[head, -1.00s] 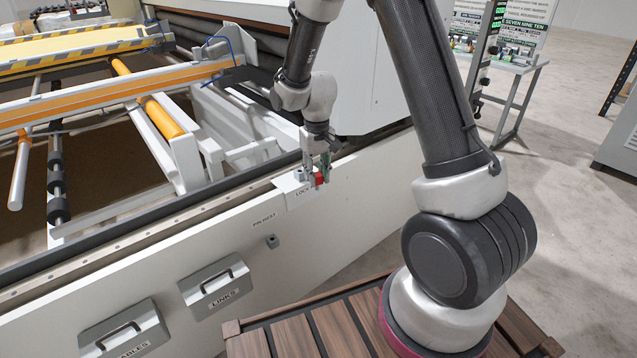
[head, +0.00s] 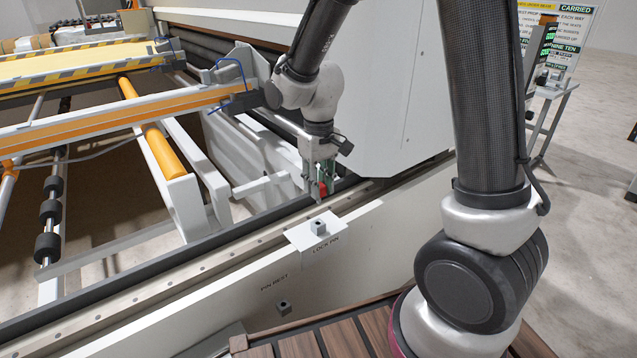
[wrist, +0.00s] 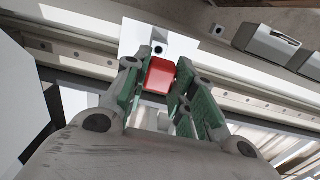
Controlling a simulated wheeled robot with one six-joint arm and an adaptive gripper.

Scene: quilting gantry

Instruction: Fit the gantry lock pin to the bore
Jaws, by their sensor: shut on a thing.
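My gripper (head: 320,184) is shut on the red-headed lock pin (head: 323,190). In the wrist view the red head (wrist: 159,75) sits between the green finger pads of my gripper (wrist: 158,80). The pin's shank is mostly hidden. The bore is in a small grey block (head: 319,227) on the white plate (head: 304,236) marked LOCK PIN. In the head view the pin is above and behind this block, apart from it. In the wrist view the block (wrist: 160,48) shows a dark hole, just beyond the red head.
A second grey block (head: 283,306), by the PIN REST label, is on the white side panel below. A rail (head: 200,272) runs along the panel's top edge. The white machine housing (head: 395,90) stands close behind my gripper. The gantry frame (head: 110,112) is at left.

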